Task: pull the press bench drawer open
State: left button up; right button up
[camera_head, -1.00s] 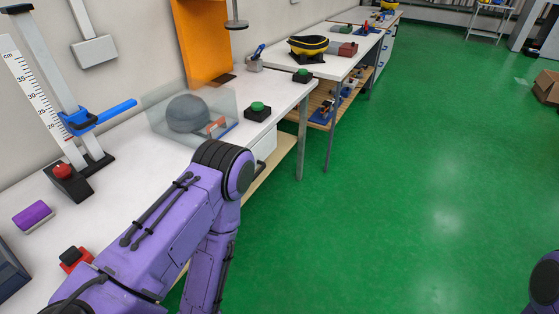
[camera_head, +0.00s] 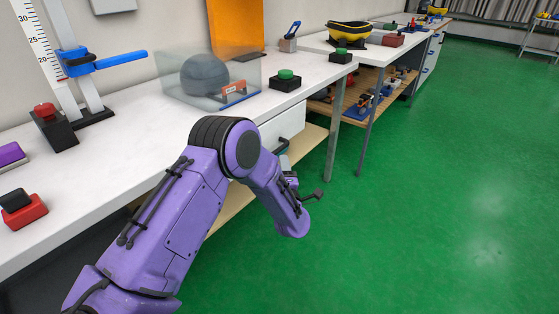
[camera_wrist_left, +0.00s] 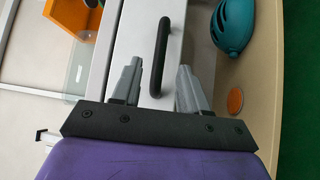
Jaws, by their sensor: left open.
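The press bench (camera_head: 150,125) has a white drawer (camera_head: 282,125) under its top, with a dark bar handle (camera_head: 284,145). The drawer looks shut. My left gripper (camera_head: 286,163) is just in front of and below the handle, partly hidden by my wrist. In the left wrist view, the black handle (camera_wrist_left: 161,50) stands between the two open grey fingers (camera_wrist_left: 159,68) on the pale drawer front (camera_wrist_left: 185,45). I cannot tell whether the fingertips reach past the bar. My right gripper is not in view.
A clear box with a grey ball (camera_head: 204,75) and a green button (camera_head: 286,78) stand on the bench above the drawer. A wooden shelf (camera_wrist_left: 262,80) below holds a teal object (camera_wrist_left: 232,25) and an orange disc (camera_wrist_left: 235,101). Green floor (camera_head: 430,200) is clear to the right.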

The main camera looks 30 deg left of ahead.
aim_at(279, 150)
pick_arm(q)
jog(key=x, duration=0.9)
jog(key=shift+b, duration=0.4)
jog(key=shift+c, duration=0.2)
jog(key=shift+s, duration=0.1)
grip_shut()
